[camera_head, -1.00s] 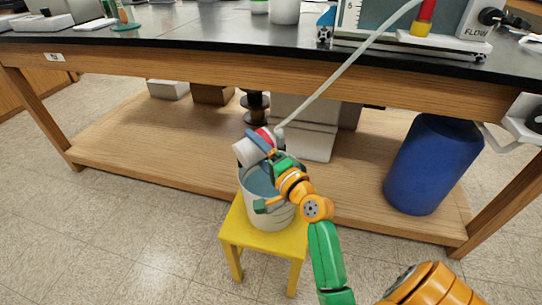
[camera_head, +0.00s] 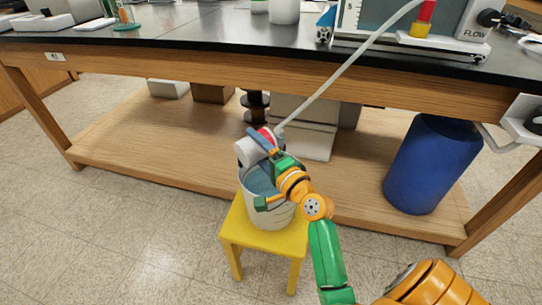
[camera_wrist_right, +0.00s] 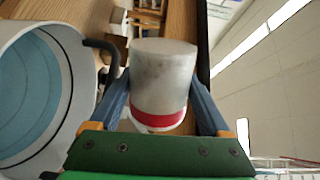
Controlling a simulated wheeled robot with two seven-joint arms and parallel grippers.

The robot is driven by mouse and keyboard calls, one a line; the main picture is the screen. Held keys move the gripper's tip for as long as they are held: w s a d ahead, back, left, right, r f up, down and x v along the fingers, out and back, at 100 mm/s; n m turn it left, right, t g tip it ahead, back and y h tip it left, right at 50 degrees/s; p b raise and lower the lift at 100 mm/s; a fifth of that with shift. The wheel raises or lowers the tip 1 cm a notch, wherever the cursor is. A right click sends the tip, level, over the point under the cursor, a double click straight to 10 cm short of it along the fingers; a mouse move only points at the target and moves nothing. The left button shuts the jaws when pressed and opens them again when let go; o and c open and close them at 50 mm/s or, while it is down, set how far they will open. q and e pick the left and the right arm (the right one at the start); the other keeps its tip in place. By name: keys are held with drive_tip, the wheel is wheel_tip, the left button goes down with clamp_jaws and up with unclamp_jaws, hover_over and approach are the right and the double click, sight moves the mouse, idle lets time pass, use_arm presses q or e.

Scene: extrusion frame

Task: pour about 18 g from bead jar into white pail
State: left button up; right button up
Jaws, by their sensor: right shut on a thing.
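The bead jar (camera_head: 249,152) is a pale grey-white cylinder with a red band, which also shows in the wrist view (camera_wrist_right: 163,75). My right gripper (camera_head: 262,147) is shut on it, with one blue finger on each side in the wrist view (camera_wrist_right: 160,100). The jar is tilted on its side, above the far rim of the white pail (camera_head: 272,216). The pail stands upright on a yellow stool (camera_head: 262,238); its bluish inside shows, and it is at the left of the wrist view (camera_wrist_right: 72,120). No falling beads can be made out. My left gripper is out of view.
The wooden lower shelf (camera_head: 150,148) of the bench lies behind the stool. A pale hose (camera_head: 345,68) slants down close to the jar. A blue drum (camera_head: 430,165) stands on the shelf at right. The floor left of the stool is clear.

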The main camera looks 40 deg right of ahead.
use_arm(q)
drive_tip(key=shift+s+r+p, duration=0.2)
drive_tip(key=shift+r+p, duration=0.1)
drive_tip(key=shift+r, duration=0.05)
use_arm(e)
drive_tip(key=shift+r+m, duration=0.15)
drive_tip(key=shift+m, duration=0.15)
use_arm(q)
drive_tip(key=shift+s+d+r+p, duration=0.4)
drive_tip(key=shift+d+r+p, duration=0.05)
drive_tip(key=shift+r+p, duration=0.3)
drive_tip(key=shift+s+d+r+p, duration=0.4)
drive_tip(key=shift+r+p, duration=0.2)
drive_tip(key=shift+p, duration=0.1)
use_arm(e)
drive_tip(key=shift+d+r+m, duration=0.25)
drive_tip(key=shift+d+m, duration=0.05)
drive_tip(key=shift+m, duration=0.5)
drive_tip(key=shift+d+r+m, duration=0.25)
drive_tip(key=shift+d+m, duration=0.05)
drive_tip(key=shift+m, duration=0.5)
idle(2.0)
